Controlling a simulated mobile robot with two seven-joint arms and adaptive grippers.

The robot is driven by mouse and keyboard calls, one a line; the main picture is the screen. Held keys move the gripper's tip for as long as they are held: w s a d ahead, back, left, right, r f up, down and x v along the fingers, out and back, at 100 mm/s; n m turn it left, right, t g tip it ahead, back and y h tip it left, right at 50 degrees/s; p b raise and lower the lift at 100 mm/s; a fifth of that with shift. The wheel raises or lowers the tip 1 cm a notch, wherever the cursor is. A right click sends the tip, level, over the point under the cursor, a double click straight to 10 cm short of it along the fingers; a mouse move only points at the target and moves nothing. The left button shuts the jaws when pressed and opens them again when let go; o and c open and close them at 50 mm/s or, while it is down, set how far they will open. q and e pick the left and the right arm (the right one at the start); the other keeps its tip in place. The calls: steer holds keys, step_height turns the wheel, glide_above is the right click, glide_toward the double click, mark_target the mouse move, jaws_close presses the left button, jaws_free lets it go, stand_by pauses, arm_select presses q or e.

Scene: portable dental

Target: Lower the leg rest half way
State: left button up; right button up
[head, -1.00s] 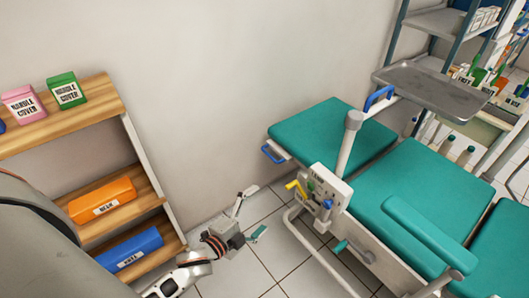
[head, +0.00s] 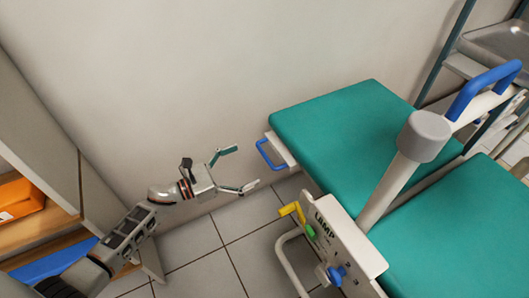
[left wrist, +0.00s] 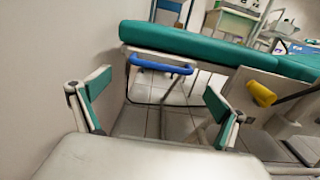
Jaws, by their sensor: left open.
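The leg rest (head: 345,130) is a teal padded section at the near-wall end of the dental chair; it looks about level. A blue handle (head: 268,153) sticks out from its left end, and this blue handle (left wrist: 160,66) also shows in the left wrist view. My left gripper (head: 238,169) is open and empty, a little left of the blue handle and apart from it. In the left wrist view my left gripper (left wrist: 155,103) has its fingers spread, with the handle ahead and above the gap. My right gripper is not in view.
A yellow lever (head: 291,211) and a panel marked LAMP (head: 340,240) stand near the chair's side. A grey-capped post (head: 405,165) rises beside the leg rest. A wooden shelf (head: 45,240) is at left, and tiled floor (head: 215,250) lies between.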

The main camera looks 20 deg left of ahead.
mark_target(265, 154)
arm_select(q)
steer(key=x, duration=0.7)
steer(key=shift+d+r, duration=0.1)
steer(key=shift+d, duration=0.05)
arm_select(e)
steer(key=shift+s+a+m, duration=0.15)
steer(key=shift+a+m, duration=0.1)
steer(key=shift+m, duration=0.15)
